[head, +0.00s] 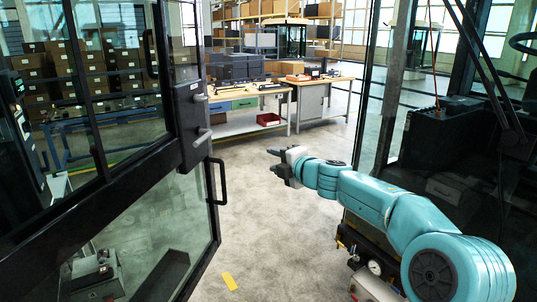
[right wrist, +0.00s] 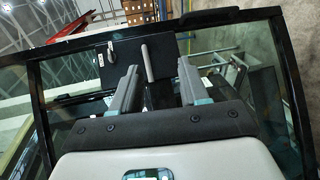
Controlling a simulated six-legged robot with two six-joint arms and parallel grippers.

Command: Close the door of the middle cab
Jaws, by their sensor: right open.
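The black-framed glass cab door (head: 213,205) stands open at the left of the head view. It carries a dark latch plate (head: 190,125) with grey handles and a black grab bar (head: 222,182) lower down. My right gripper (head: 277,167) is open and empty, to the right of the door in the doorway, with a visible gap to the door. In the right wrist view, its two fingers (right wrist: 160,68) point toward the door's frame (right wrist: 40,125) and latch plate (right wrist: 128,62); no contact shows. My left gripper is not in view.
Workbenches (head: 245,95) and shelves with boxes stand behind. The concrete floor between is clear, with a yellow marking (head: 229,281).

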